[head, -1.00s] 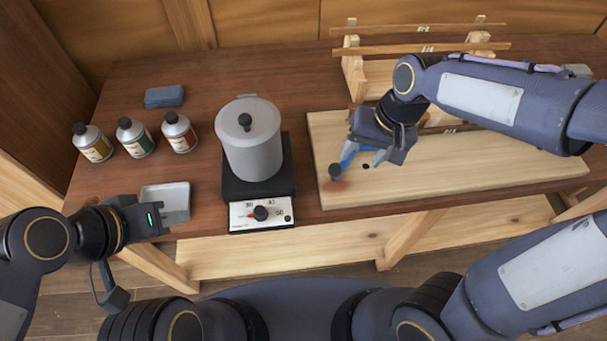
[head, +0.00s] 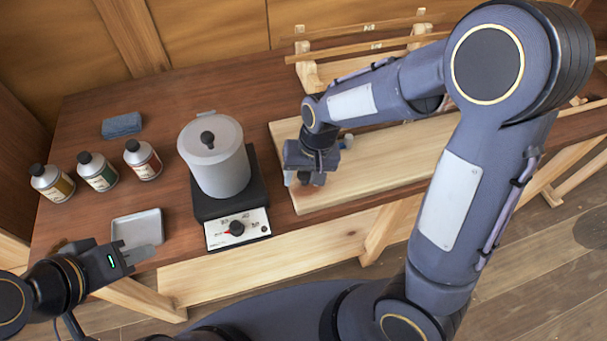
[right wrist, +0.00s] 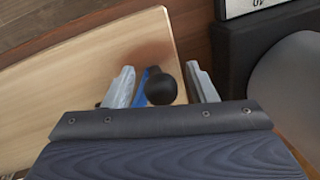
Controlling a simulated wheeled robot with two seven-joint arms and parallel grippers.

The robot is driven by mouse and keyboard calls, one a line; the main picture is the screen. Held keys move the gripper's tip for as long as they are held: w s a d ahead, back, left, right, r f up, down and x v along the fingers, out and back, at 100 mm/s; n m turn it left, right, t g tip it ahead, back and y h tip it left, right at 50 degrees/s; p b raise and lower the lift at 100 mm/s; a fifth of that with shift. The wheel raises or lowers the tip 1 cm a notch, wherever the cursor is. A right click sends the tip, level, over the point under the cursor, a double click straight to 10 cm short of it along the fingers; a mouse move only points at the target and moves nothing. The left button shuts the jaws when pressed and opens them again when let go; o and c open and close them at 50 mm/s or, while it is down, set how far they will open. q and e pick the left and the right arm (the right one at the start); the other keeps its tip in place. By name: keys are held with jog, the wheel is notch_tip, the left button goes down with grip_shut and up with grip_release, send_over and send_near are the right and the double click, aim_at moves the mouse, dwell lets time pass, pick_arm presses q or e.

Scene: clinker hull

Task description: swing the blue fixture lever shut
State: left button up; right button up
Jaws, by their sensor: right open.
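The blue lever (right wrist: 146,75) with its round black knob (right wrist: 161,89) shows in the right wrist view over the pale wooden board (right wrist: 60,85). My right gripper (right wrist: 162,86) is open, with one finger on each side of the knob and visible gaps. In the head view my right gripper (head: 305,181) is low over the left end of the board (head: 400,160), and it hides most of the lever. My left gripper (head: 140,252) is at the front left, by the small grey tray (head: 138,226); its opening is unclear.
A grey pot (head: 215,165) stands on a black hotplate (head: 236,229) just left of the board. Several labelled bottles (head: 98,171) and a blue-grey cloth (head: 122,125) are at the left. Wooden racks (head: 365,37) stand behind the board.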

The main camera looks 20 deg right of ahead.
grip_shut()
jog(key=shift+d, duration=0.1)
dwell(0.3)
jog(key=d+n, duration=0.1)
jog(key=s+d+n, duration=0.1)
jog(key=shift+s+n+g+b, duration=0.1)
jog(key=shift+n+g+b, duration=0.2)
jog(key=shift+b, duration=0.1)
jog(key=d+n, duration=0.4)
jog(key=d+n+g, duration=0.1)
jog(key=d+n, duration=0.3)
jog(key=n, duration=0.1)
jog(key=shift+d+h, duration=0.35)
jog(key=shift+h, duration=0.05)
jog(key=shift+w+d+n+g+h, duration=0.2)
jog(key=shift+w+d+n, duration=0.3)
jog(key=shift+d+n, duration=0.4)
jog(key=shift+w+d+n+g+h, duration=0.1)
jog(key=shift+w+d+n+g, duration=0.1)
jog(key=shift+w+d+n, duration=0.65)
jog(key=shift+s+a+n, duration=0.15)
jog(key=shift+s+n, duration=0.2)
